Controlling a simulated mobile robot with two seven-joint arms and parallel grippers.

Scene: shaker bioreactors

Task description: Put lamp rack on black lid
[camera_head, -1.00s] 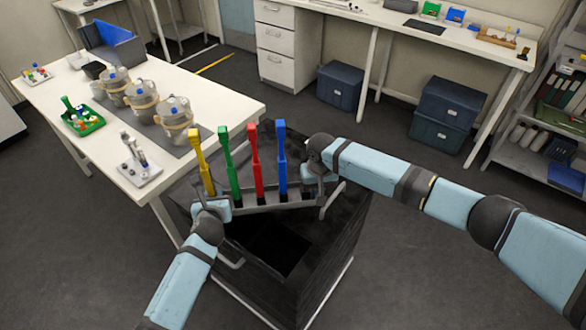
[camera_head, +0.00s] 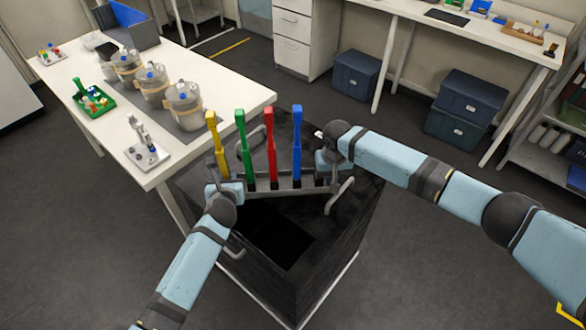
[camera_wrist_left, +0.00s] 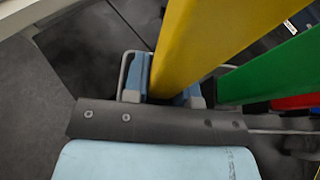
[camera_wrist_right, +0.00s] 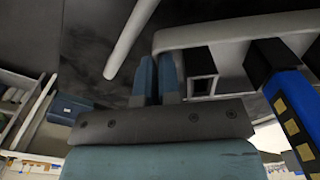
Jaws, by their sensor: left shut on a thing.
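The lamp rack (camera_head: 262,186) is a dark grey bar-shaped rack holding a yellow lamp (camera_head: 217,146), a green lamp (camera_head: 244,146), a red lamp (camera_head: 272,146) and a blue lamp (camera_head: 297,142), all upright. It is over the black top (camera_head: 330,222) of a black box; contact with it cannot be told. My left gripper (camera_head: 219,187) is shut on the rack's left end, beside the yellow lamp (camera_wrist_left: 195,45). My right gripper (camera_head: 326,160) is at the right end, its fingers (camera_wrist_right: 157,75) close together beside a grey handle (camera_wrist_right: 210,35); its grip is unclear.
A dark square opening (camera_head: 283,240) lies in the box top, in front of the rack. The white table (camera_head: 225,85) at left holds several jars (camera_head: 185,105), a green tray (camera_head: 93,100) and a small white stand (camera_head: 146,153). Dark blue bins (camera_head: 465,103) stand behind on the floor.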

